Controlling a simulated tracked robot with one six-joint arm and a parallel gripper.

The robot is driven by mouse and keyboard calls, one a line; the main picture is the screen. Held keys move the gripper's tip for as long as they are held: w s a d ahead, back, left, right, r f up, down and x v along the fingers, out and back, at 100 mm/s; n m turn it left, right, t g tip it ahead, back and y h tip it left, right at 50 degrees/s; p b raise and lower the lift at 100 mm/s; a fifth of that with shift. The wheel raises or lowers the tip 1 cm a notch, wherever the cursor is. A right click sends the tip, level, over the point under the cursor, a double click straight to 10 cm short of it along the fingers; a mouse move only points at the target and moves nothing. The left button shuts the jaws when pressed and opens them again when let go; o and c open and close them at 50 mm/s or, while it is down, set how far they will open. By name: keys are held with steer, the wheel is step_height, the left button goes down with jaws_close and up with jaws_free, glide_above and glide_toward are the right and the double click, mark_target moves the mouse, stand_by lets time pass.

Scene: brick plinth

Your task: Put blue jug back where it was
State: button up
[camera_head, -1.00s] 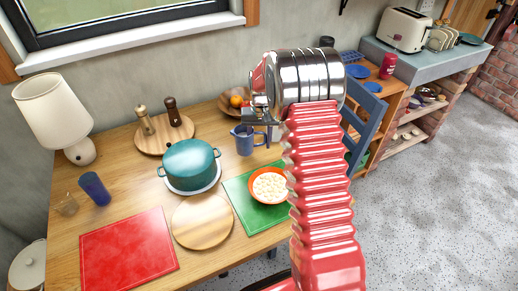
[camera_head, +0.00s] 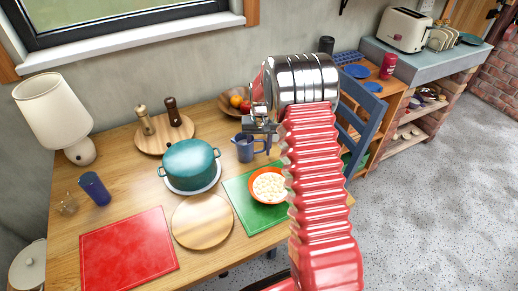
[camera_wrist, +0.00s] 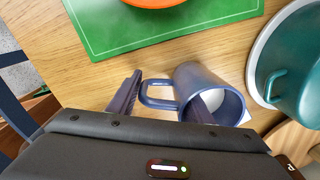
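The blue jug (camera_head: 245,150) stands upright behind the green board, right of the teal pot. In the wrist view the jug (camera_wrist: 222,106) shows its open mouth, with its handle to the left. My gripper (camera_head: 262,128) is at the jug's handle side. In the wrist view one finger of my gripper (camera_wrist: 165,97) is just outside the handle and the other shows inside the mouth, so the handle and near wall lie between them. A bit of white surface shows beside the jug's base. I cannot tell whether the jug touches the table.
The teal pot (camera_head: 188,162) is close to the jug. An orange bowl (camera_head: 268,184) sits on the green board (camera_head: 246,214). A fruit bowl (camera_head: 229,108) is behind. A blue chair (camera_head: 352,118) stands right of the table. A red board (camera_head: 126,250) lies at front left.

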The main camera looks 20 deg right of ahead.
steer(key=o, duration=0.4)
steer(key=shift+r, duration=0.1)
step_height(320, 180, up, 11)
steer(key=shift+d+r, duration=0.1)
steer(key=shift+d, duration=0.05)
steer(key=shift+s+r, duration=0.1)
steer(key=shift+r, duration=0.35)
stand_by(0.5)
